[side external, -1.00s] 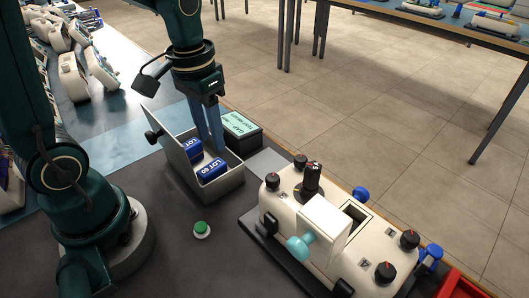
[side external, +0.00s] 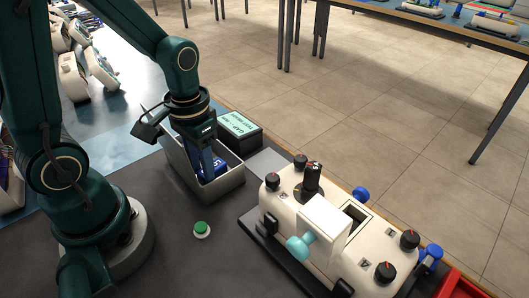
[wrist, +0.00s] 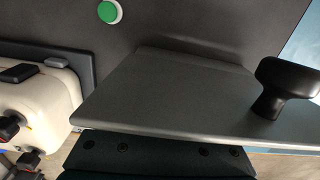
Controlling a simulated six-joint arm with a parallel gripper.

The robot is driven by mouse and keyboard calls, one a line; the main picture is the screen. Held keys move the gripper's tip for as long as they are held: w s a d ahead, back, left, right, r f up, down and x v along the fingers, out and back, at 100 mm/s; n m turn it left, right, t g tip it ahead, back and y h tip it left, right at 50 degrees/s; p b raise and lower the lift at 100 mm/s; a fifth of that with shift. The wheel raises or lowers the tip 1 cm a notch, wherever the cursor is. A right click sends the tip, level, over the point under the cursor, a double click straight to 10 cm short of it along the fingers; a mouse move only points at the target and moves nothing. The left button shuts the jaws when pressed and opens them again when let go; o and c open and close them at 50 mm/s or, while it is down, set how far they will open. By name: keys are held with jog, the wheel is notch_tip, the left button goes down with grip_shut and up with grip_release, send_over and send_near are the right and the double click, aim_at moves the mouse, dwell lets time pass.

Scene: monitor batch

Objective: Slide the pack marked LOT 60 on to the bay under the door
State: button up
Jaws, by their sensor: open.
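A grey open bin (side external: 222,189) holds blue packs. One pack (side external: 220,166) shows beside my fingers, its marking not readable now; the other is hidden. My gripper (side external: 208,172) is open and reaches down into the bin at the packs; I cannot tell whether it touches one. The cream monitor unit (side external: 379,238) stands to the right, with a white door (side external: 326,218) that has a teal knob (side external: 299,248). The bay under the door is hidden.
A green button (side external: 201,229) sits on the dark bench between the bin and the unit. A black box with a green label (side external: 238,124) stands behind the bin. A red tray edge (side external: 455,284) shows at the lower right. Bench in front of the bin is clear.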

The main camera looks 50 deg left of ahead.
grip_shut()
notch_tip(320, 180, up, 10)
dwell(0.8)
